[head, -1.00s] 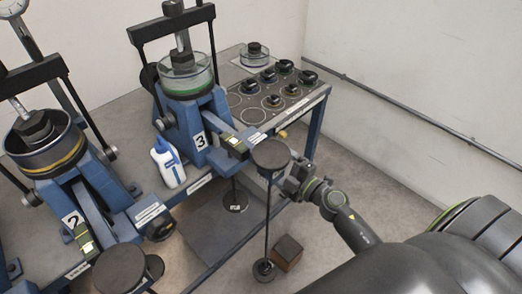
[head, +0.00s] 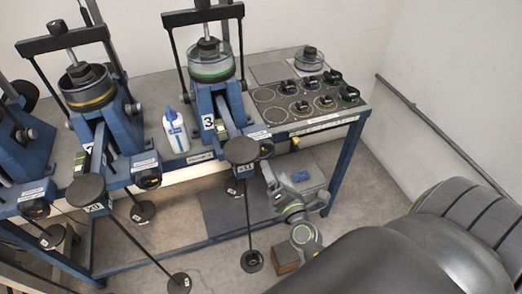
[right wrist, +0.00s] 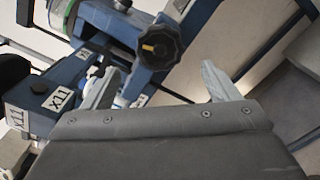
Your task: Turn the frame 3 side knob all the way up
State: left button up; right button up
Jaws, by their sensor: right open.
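Frame 3 (head: 222,100) is a blue lever frame with a "3" plate, on the bench in the head view. Its dark side knob (head: 266,148) is on the right of its front end, partly behind the round weight plate (head: 241,150). In the right wrist view a black lobed knob (right wrist: 165,42) with an orange mark pointing left appears beyond the fingertips. My right gripper (head: 268,177) is just below the knob in the head view, its fingers hard to make out. In the wrist view my right gripper (right wrist: 160,82) is open and empty, apart from the knob. My left gripper is not in view.
A white and blue bottle (head: 176,132) stands left of frame 3. A hanging rod ends in a disc (head: 252,261) near the floor, beside a brown block (head: 285,259). Several black knobbed weights sit on a grey panel (head: 268,97) at the right.

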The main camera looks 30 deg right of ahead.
aim_at(264, 153)
jog(key=x, duration=0.1)
jog(key=p+x, duration=0.1)
jog(key=x, duration=0.1)
jog(key=shift+w+a+r, duration=0.1)
jog(key=shift+w+a, duration=0.1)
jog(key=shift+w, duration=0.15)
jog(key=p+x, duration=0.2)
jog(key=x, duration=0.4)
jog(key=shift+w+d, duration=0.1)
jog(key=shift+w, duration=0.05)
jog(key=shift+c, duration=0.8)
jog(key=shift+f, duration=0.25)
jog(key=c, duration=1.1)
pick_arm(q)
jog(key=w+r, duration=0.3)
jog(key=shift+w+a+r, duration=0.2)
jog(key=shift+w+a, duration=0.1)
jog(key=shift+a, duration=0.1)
